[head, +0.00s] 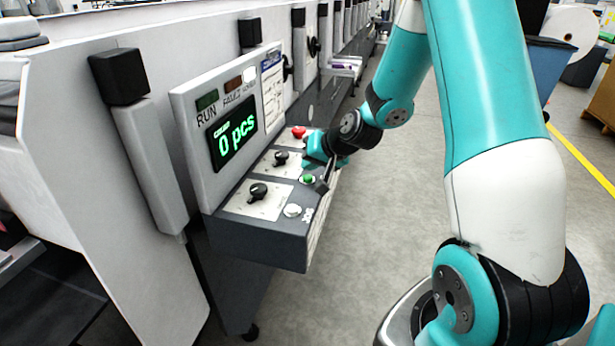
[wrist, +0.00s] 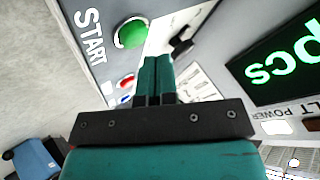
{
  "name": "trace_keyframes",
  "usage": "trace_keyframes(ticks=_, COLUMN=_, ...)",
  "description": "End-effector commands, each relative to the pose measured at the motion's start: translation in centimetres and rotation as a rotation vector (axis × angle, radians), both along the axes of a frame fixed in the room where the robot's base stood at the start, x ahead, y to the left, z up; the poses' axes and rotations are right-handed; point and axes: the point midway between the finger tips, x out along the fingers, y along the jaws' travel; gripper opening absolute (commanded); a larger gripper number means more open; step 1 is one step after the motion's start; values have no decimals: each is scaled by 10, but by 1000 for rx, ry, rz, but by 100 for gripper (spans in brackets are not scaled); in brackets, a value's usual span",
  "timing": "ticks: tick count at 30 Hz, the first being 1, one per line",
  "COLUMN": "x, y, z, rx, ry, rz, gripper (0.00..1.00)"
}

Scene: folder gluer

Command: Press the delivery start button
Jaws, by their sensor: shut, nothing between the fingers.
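The green start button (head: 307,179) sits on the sloped control panel of the machine. In the wrist view the round green button (wrist: 130,33) lies beside the white START lettering (wrist: 90,37). My gripper (head: 313,152) is over the panel, just beyond the green button in the head view. In the wrist view its teal fingers (wrist: 157,62) are together and empty. Their tips appear just below and right of the button, not over it. The height of the tips above the panel cannot be told.
The panel also holds a red button (head: 298,131), black knobs (head: 258,191) and a white button (head: 293,210). A display (head: 235,132) reading 0 pcs stands behind the panel. Open grey floor (head: 400,200) lies to the right. A blue bin (head: 548,75) stands farther back.

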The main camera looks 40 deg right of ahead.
Motion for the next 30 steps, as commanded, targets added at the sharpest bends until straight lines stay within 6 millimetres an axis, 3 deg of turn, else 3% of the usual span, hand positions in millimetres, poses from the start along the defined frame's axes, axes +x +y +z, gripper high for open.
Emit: trace_keyframes(ticks=30, x=0, y=0, z=-8, rx=0, ry=0, rz=0, gripper=0)
